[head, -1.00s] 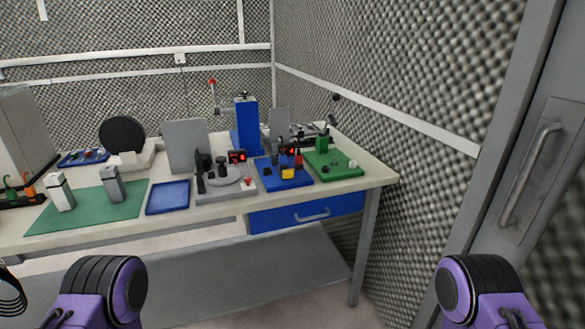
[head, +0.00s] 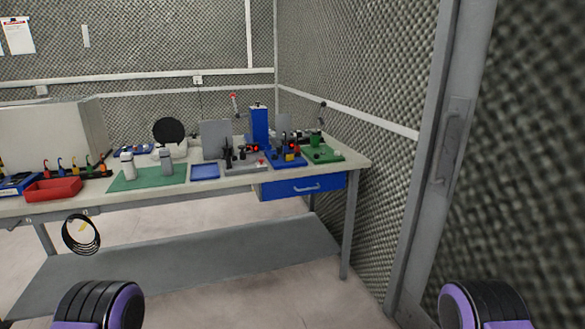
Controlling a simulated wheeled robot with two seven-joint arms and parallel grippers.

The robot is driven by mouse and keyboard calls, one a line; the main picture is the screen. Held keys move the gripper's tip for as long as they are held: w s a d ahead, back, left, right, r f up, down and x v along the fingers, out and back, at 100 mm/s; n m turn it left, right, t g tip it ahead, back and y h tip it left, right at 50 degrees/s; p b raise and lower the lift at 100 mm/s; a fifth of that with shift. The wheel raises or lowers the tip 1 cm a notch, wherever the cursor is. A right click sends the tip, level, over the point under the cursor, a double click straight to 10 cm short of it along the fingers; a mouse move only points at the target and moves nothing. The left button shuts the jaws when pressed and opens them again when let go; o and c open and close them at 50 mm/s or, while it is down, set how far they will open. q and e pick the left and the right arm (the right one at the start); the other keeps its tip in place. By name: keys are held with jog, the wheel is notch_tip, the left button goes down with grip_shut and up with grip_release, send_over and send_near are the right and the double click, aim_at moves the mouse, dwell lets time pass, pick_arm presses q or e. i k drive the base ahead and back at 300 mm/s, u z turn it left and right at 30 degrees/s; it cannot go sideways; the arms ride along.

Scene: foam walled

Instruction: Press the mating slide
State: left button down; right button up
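Several small fixtures stand at the right end of the workbench. A grey-based one (head: 246,166) holds black parts, and a blue-based one (head: 287,161) has yellow and red parts. A green-based one (head: 323,154) sits at the far right. A tall blue press-like stand (head: 260,124) rises behind them, with a red-knobbed lever near it. I cannot tell which part is the mating slide at this distance. Neither gripper shows; only purple and black parts of my arms appear at the bottom corners, well away from the bench.
The workbench (head: 225,182) has a blue drawer (head: 303,186) and a low shelf (head: 190,255). A green mat (head: 145,177), blue tray (head: 205,171) and red bin (head: 53,188) lie to the left. A black coil (head: 80,234) hangs in front. Foam wall and a door frame (head: 430,160) stand right.

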aim_at(287, 157)
jog(key=z, duration=0.4)
jog(key=i, duration=1.05)
jog(key=z, duration=0.65)
jog(key=i, duration=0.75)
jog(key=u, duration=0.95)
jog(key=i, duration=0.65)
jog(key=u, duration=0.15)
